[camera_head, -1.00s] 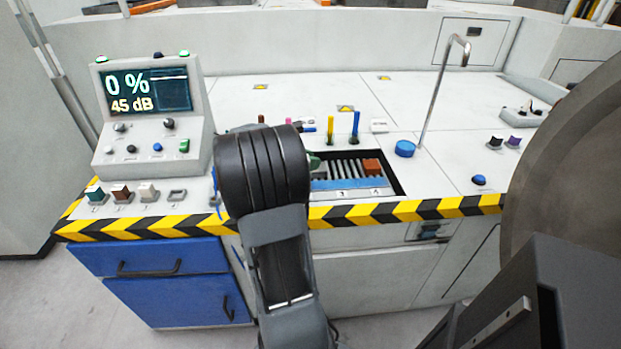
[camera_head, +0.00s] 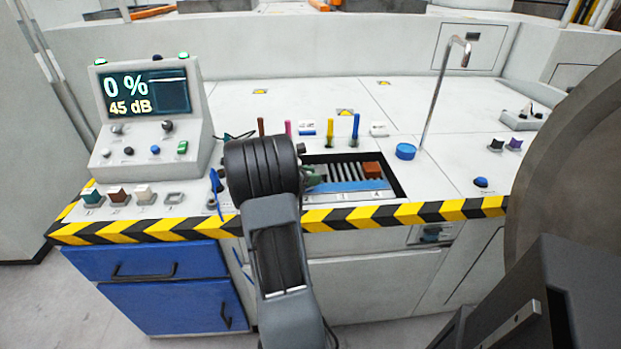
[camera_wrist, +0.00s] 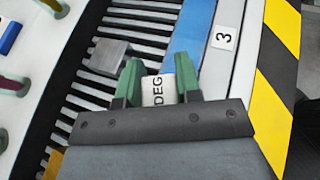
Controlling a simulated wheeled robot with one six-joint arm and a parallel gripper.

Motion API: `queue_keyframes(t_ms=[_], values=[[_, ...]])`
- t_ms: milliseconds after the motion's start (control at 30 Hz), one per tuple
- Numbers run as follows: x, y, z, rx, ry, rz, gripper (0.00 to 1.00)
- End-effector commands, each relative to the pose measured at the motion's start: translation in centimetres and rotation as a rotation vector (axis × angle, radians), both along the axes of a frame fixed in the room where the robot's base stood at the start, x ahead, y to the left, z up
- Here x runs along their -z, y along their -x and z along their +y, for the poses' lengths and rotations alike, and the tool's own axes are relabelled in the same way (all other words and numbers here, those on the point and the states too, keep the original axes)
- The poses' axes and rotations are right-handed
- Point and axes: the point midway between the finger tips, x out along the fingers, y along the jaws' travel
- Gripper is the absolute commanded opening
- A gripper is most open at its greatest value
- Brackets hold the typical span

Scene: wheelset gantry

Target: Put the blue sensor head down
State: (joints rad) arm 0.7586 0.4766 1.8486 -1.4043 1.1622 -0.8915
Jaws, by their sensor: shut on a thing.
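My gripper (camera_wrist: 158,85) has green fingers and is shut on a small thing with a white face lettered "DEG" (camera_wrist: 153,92). I take this to be the sensor head; almost none of its blue shows. It is over the slatted tray (camera_wrist: 85,110), beside a blue strip (camera_wrist: 190,38) and near the label "3" (camera_wrist: 224,38). I cannot tell whether it touches the tray. In the head view my arm hides the held thing; part of a green finger (camera_head: 311,178) shows at the left end of the tray.
A brown block (camera_head: 371,170) sits at the tray's right end; a grey block (camera_wrist: 108,57) lies on the slats. Upright coloured sticks (camera_head: 355,127) stand behind the tray. A blue disc (camera_head: 405,151) and bent metal pole (camera_head: 443,95) are to the right. A display console (camera_head: 150,110) stands left.

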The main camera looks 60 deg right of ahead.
Motion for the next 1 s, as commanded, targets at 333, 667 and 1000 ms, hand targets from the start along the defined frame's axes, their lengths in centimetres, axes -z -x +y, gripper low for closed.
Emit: queue_keyframes(t_ms=[333,667,1000], values=[[0.3,0.0,0.0,0.0,0.0,0.0,0.34],[0.3,0.0,0.0,0.0,0.0,0.0,0.57],[-0.8,-0.8,1.1,-0.004,0.002,-0.001,0.57]])
